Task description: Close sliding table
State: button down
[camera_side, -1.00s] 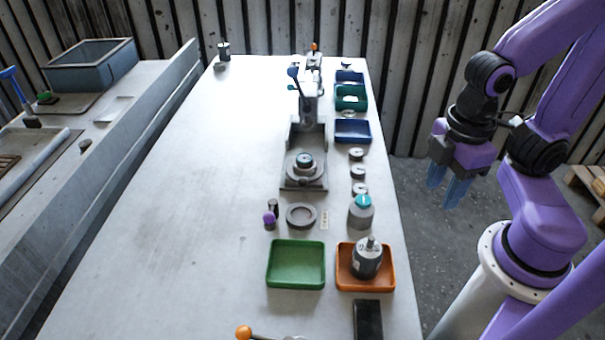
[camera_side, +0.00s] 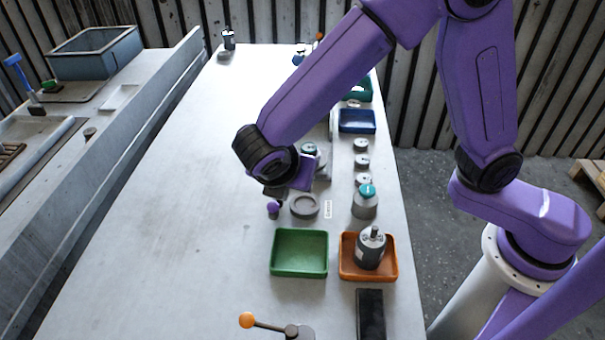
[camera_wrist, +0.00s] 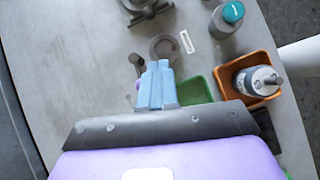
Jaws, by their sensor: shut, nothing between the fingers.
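The sliding table is the grey base of the press fixture (camera_side: 323,165) with a round piece on it. In the side view my arm covers most of it, so its slide position cannot be told. In the wrist view only part of a dark round fixture (camera_wrist: 146,8) shows at the top edge. My gripper (camera_wrist: 156,68) is shut and empty, its blue fingers together. In the side view its body hangs over the bench just left of the fixture, and its fingers are hidden.
A grey ring (camera_side: 305,206), a purple-knobbed part (camera_side: 273,208) and a teal-topped cylinder (camera_side: 365,203) stand near. A green tray (camera_side: 299,273) and an orange tray (camera_side: 346,272) holding a motor (camera_side: 371,249) lie in front. The bench's left side is clear.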

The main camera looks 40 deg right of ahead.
jog(key=shift+n, duration=0.3)
jog(key=x, duration=1)
jog(key=shift+w+a+f, duration=0.25)
jog(key=shift+w, duration=0.15)
jog(key=shift+w+d+f, duration=0.1)
jog(key=shift+w+d, duration=0.6)
jog(key=shift+d, duration=0.2)
jog(key=shift+w+d+f, duration=0.1)
jog(key=shift+w+d, duration=0.25)
jog(key=shift+d, duration=0.2)
